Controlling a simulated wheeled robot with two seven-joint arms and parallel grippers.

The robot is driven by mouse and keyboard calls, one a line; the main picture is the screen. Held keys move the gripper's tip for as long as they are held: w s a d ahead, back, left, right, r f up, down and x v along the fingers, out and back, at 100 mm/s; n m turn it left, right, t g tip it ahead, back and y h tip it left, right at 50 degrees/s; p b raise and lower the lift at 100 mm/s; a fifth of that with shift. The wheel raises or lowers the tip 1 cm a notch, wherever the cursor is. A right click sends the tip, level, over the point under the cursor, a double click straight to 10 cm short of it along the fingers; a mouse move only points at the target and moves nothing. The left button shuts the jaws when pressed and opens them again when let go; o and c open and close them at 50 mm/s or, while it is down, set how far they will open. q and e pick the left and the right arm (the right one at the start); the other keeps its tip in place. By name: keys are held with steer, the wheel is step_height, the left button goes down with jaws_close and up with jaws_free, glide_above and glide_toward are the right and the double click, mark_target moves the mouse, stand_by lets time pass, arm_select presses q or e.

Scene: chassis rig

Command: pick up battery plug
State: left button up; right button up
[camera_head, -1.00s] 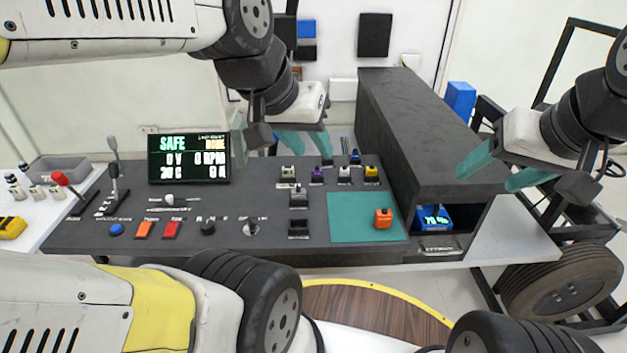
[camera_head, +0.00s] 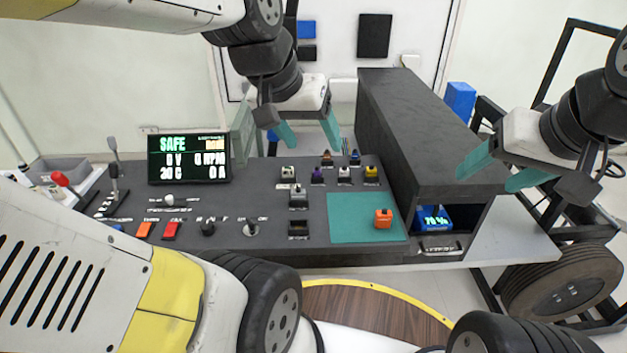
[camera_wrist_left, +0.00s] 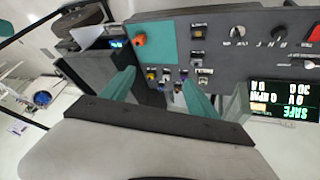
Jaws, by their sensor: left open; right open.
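An orange plug-like block (camera_head: 383,218) stands on the teal mat (camera_head: 345,205) at the right of the dark console; I cannot tell from a label whether it is the battery plug. It also shows in the left wrist view (camera_wrist_left: 139,39), on the teal mat. A blue battery unit (camera_head: 433,218) with a lit display sits in the opening of the dark housing. My left gripper (camera_head: 309,138) is open and empty above the console's back edge, behind the coloured plugs. Its fingers also show in the left wrist view (camera_wrist_left: 160,88). My right gripper (camera_head: 486,178) is open and empty by the housing's right side.
Several small coloured plugs (camera_head: 344,175) stand in rows left of the dark housing (camera_head: 425,130). A display (camera_head: 189,158), levers and buttons occupy the console's left half. A tyre (camera_head: 565,285) and dark frame are at the right.

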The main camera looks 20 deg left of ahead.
arm_select(q)
steer(key=w+a+f+g, duration=0.35)
steer(key=w+f, duration=0.35)
steer(key=w, duration=0.4)
steer(key=g+y, duration=0.2)
glide_above(298, 188)
step_height(298, 188, down, 14)
steer(key=shift+f, duration=0.1)
steer(key=shift+w+f, duration=0.1)
steer(key=shift+f, duration=0.25)
step_height(298, 188, down, 8)
steer(key=shift+r, duration=0.2)
steer(key=c, duration=1.5)
steer(key=shift+r, duration=0.1)
